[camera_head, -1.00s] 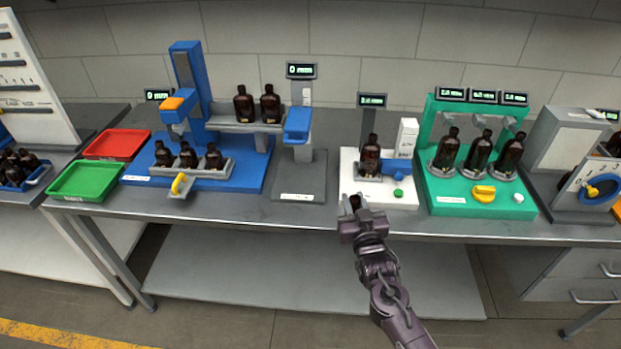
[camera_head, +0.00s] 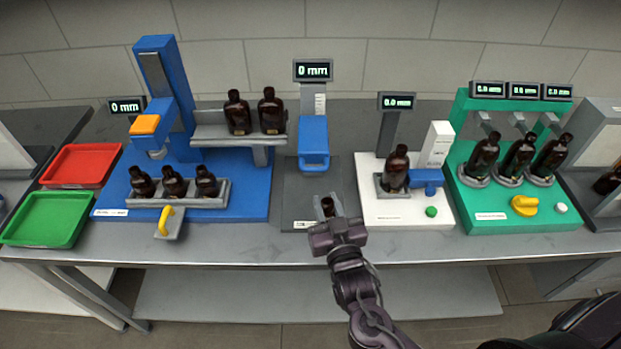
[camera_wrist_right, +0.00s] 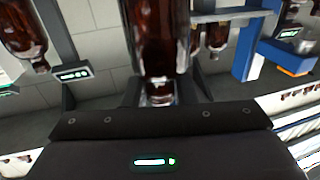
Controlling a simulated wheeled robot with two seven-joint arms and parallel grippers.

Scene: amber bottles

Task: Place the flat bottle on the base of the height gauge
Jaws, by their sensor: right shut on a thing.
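My right gripper (camera_head: 333,212) is shut on a dark amber bottle (camera_head: 327,205), the flat bottle, and mostly hides it in the head view. In the right wrist view the bottle (camera_wrist_right: 160,45) shows large in front of the gripper (camera_wrist_right: 160,100). The height gauge has a dark grey base (camera_head: 298,190), a blue slider (camera_head: 313,137) and a display (camera_head: 313,70) reading 0 mm. In the head view the gripper and bottle overlap the front right part of this base. I cannot tell whether the bottle touches it. My left gripper is not in view.
A white station (camera_head: 390,214) with a bottle stands close right of the gauge, and a green station (camera_head: 490,213) beyond it. A blue station (camera_head: 245,207) with several bottles stands left. Red (camera_head: 82,165) and green (camera_head: 42,218) trays lie at far left.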

